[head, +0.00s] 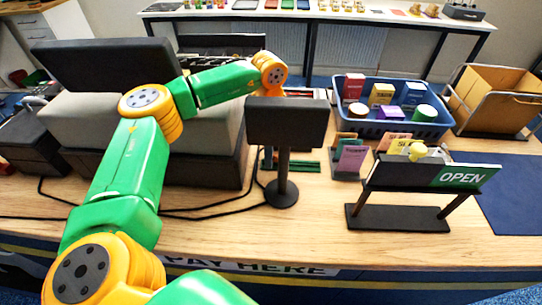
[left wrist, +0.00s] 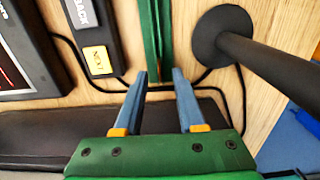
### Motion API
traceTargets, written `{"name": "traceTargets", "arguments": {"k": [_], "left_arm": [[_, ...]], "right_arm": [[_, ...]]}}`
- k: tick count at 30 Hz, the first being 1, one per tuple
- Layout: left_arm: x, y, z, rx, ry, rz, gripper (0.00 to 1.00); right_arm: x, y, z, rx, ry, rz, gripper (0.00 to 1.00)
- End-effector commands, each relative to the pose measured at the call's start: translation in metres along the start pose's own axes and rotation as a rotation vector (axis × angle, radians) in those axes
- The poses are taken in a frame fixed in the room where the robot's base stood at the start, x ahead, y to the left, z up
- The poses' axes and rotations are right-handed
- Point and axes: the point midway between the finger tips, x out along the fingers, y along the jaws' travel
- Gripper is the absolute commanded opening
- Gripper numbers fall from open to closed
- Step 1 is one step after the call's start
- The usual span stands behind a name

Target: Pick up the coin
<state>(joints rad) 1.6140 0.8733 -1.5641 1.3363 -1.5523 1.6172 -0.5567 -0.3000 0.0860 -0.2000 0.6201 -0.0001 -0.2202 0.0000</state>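I cannot make out a coin in either view. My left gripper (left wrist: 161,74) shows in the left wrist view with its two blue-grey fingers apart and nothing seen held between them. The fingers point toward a long green strip-like item (left wrist: 154,38) on the wooden counter, and its near end shows between the fingertips. In the head view my left arm reaches over the counter, and its gripper is mostly hidden behind the dark screen of a small display (head: 286,122). My right gripper is in neither view.
The display's round base (head: 281,194) stands close by and also shows in the left wrist view (left wrist: 222,36). Black cables (left wrist: 110,90) cross the counter. An OPEN sign (head: 464,176), blue basket (head: 391,127) and wooden crate (head: 492,98) are to the right. Bare counter (head: 310,225) lies in front.

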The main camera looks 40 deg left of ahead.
Motion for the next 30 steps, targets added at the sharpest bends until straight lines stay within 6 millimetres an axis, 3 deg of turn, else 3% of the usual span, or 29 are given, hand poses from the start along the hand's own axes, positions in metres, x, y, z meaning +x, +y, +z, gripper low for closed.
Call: {"name": "traceTargets", "arguments": {"k": [2,6,20,25,30], "left_arm": [[0.000,0.000,0.000,0.000,0.000,0.001,0.39],[0.000,0.000,0.000,0.000,-0.001,0.001,0.01],[-0.003,0.001,0.001,0.000,-0.002,0.002,0.00],[-0.029,0.001,0.001,0.000,-0.004,0.006,0.00],[-0.078,0.001,0.002,-0.001,-0.005,0.006,0.00]], "right_arm": [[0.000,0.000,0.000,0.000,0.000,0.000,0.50],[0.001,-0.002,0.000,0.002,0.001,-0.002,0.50],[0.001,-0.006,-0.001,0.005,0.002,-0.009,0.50],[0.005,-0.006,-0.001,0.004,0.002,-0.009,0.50],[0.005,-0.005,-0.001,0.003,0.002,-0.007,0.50]]}}
